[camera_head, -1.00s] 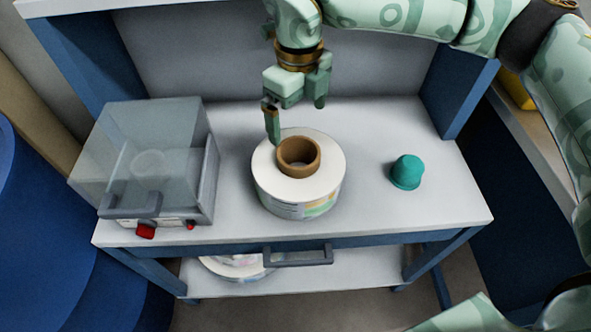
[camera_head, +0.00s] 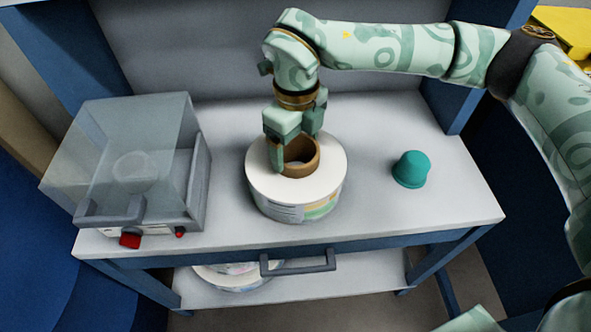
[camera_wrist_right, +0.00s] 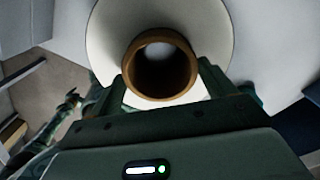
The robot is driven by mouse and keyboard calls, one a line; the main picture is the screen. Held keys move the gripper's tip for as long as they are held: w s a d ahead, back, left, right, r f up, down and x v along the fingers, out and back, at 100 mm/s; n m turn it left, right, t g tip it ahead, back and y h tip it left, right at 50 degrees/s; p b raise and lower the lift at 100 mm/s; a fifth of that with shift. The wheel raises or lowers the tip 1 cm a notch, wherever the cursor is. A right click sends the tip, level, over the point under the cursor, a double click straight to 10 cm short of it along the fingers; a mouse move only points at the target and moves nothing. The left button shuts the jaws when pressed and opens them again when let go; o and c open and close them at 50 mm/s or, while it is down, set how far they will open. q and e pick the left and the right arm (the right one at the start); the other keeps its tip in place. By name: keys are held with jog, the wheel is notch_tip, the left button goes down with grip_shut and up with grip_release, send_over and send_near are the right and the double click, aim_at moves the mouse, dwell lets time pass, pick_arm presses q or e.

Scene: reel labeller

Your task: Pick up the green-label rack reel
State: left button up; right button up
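A large white reel (camera_head: 265,189) with a brown core (camera_head: 313,160) lies flat on the table; its side label shows green, yellow and blue patches. My right gripper (camera_head: 296,142) is above it, with one finger at the left of the core and the other towards the back. In the right wrist view the core (camera_wrist_right: 185,75) lies between the open fingers (camera_wrist_right: 163,85); whether they touch it I cannot tell. Another white reel (camera_head: 232,278) lies on the lower shelf, partly hidden by the tabletop; its label is unclear. My left gripper does not show.
A clear-lidded grey box (camera_head: 170,185) with a handle and red knobs stands left of the reel. A teal dome (camera_head: 411,169) stands to the right, with bare tabletop between. A grey handle (camera_head: 298,264) sticks out at the table's front. A back panel (camera_head: 230,50) closes the rear.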

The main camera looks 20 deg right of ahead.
jog(key=c, duration=1)
jog(key=shift+w, duration=0.1)
jog(key=shift+c, duration=1.4)
jog(key=shift+r, duration=0.15)
